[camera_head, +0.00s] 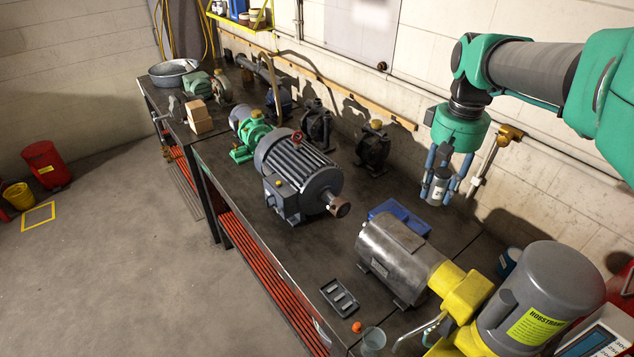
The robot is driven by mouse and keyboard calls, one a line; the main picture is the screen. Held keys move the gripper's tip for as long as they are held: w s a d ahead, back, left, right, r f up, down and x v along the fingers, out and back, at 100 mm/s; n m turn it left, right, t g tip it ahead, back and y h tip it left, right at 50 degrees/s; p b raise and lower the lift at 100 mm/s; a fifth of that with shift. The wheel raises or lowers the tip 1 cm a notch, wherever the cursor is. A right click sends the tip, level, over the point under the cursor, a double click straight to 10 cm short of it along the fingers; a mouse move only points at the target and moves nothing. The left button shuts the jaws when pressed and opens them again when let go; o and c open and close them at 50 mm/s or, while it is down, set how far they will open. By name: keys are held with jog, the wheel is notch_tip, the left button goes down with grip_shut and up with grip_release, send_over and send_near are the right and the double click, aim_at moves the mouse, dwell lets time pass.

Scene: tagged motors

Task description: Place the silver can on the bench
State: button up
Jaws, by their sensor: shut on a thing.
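My gripper (440,181) has blue fingers and is shut on a silver can (439,190). The can hangs roughly upright between the fingers, with a pale label on its side. It appears to be above the back part of the dark bench (345,265), near the wall. I cannot tell its exact height above the bench top.
A grey motor (300,175), a silver motor (394,258) with a yellow pump (465,290), and dark pumps (373,150) crowd the bench. A wall pipe with a brass valve (509,134) is right of my gripper.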

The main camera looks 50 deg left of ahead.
jog(key=s+a+n+p, duration=0.1)
jog(key=s+a+n, duration=0.3)
jog(key=s+a, duration=1.6)
jog(key=f, duration=1.3)
jog(key=s+d+f, duration=0.1)
jog(key=f, duration=1.3)
jog(key=d+f, duration=0.1)
jog(key=f, duration=1.3)
jog(key=shift+s+d, duration=0.1)
jog(key=shift+s, duration=0.2)
jog(key=w+a, duration=0.2)
jog(key=a, duration=0.3)
jog(key=w+a+f+p, duration=0.1)
jog(key=w+a, duration=0.1)
jog(key=a, duration=0.2)
jog(key=w+a, duration=0.2)
jog(key=a, duration=0.3)
jog(key=shift+w+a+f+p, duration=0.2)
jog(key=shift+w+a+p, duration=0.1)
jog(key=shift+p, duration=0.05)
jog(key=shift+f, duration=0.15)
jog(key=shift+f, duration=1.65)
jog(key=shift+f, duration=0.15)
